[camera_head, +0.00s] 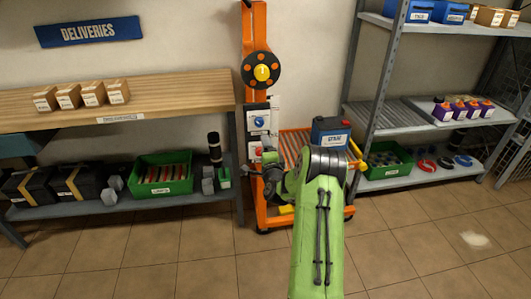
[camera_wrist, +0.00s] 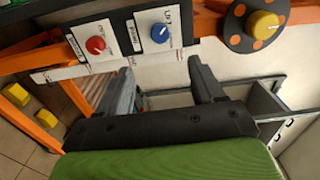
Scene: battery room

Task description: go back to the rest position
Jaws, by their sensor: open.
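My green arm reaches forward in the head view, and my gripper (camera_wrist: 165,90) is at an orange lift cart (camera_head: 256,205). In the wrist view its two dark fingers stand apart with nothing seen between them. They point toward the cart's control panel (camera_wrist: 130,38), which carries a red knob (camera_wrist: 95,45) and a blue knob (camera_wrist: 160,33). The fingertips appear just short of the panel; I cannot tell whether they touch it. In the head view the gripper's tips are small and partly hidden by my wrist. A yellow knob on a black disc (camera_head: 262,72) sits on the cart's mast.
A blue battery (camera_head: 331,136) stands on the cart's roller top behind my wrist. A wooden-topped bench (camera_head: 170,92) with boxes and a green bin (camera_head: 163,173) is at left. A grey metal shelf (camera_head: 400,182) is at right.

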